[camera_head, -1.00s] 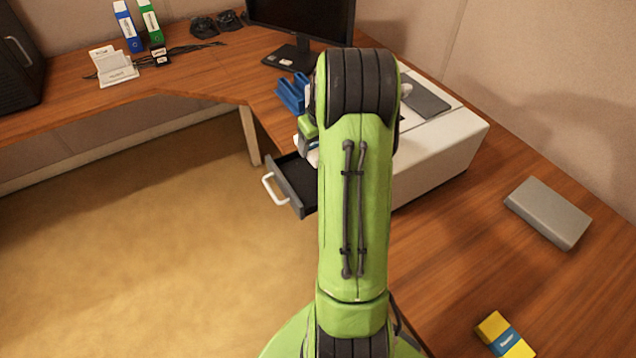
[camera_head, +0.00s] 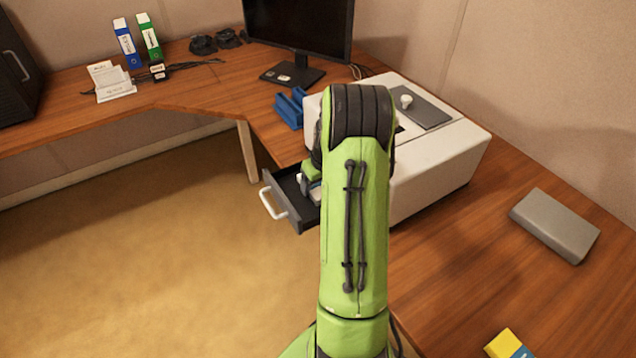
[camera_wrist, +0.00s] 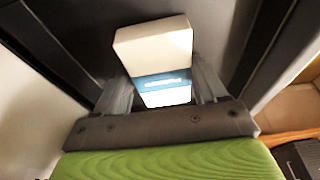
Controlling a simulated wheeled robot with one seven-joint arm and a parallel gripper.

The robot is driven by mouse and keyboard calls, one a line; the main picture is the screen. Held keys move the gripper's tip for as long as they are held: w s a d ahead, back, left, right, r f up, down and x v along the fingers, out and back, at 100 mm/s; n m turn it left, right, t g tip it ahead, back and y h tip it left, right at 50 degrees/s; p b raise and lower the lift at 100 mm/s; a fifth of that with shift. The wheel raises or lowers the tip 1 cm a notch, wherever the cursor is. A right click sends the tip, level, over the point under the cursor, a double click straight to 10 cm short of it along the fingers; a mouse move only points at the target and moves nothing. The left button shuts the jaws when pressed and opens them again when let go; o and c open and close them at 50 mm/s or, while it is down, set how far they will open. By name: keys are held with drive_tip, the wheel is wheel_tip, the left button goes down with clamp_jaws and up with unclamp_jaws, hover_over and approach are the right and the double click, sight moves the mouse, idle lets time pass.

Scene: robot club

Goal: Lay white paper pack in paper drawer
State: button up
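The white paper pack (camera_wrist: 155,50), with a blue band, is between the two fingers of my gripper (camera_wrist: 163,88) in the wrist view. The fingers are closed against its sides. The pack is over the dark inside of the open paper drawer (camera_wrist: 70,30); I cannot tell whether it touches the drawer floor. In the head view the drawer (camera_head: 283,183) sticks out of the white machine (camera_head: 435,165) on the desk, its pale handle facing left. My arm hides most of the gripper and the pack there.
A grey box (camera_head: 556,225) and a yellow and blue pack (camera_head: 508,345) lie on the desk at right. A blue holder (camera_head: 291,108) stands behind the drawer. A monitor (camera_head: 298,30) is at the back. Open floor lies left of the drawer.

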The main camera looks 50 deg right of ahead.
drive_tip(key=o, duration=0.3)
drive_tip(key=p+v, duration=0.4)
drive_tip(key=v, duration=0.8)
drive_tip(key=w+a+r+n, duration=0.1)
drive_tip(key=a+r, duration=0.6)
drive_tip(key=a, duration=0.2)
drive_tip(key=s+a+r+n+t, duration=0.1)
drive_tip(key=s+a+r, duration=0.25)
drive_tip(key=a, duration=0.45)
drive_tip(key=s+a+r+n+t, duration=0.1)
drive_tip(key=s+a+r, duration=0.25)
drive_tip(key=a, duration=0.55)
drive_tip(key=s+a+f+y, duration=0.1)
drive_tip(key=s+a, duration=0.4)
drive_tip(key=s, duration=0.3)
drive_tip(key=shift+s+f+n+t, duration=0.25)
drive_tip(key=shift+s+n+t, duration=0.05)
drive_tip(key=shift+s, duration=0.1)
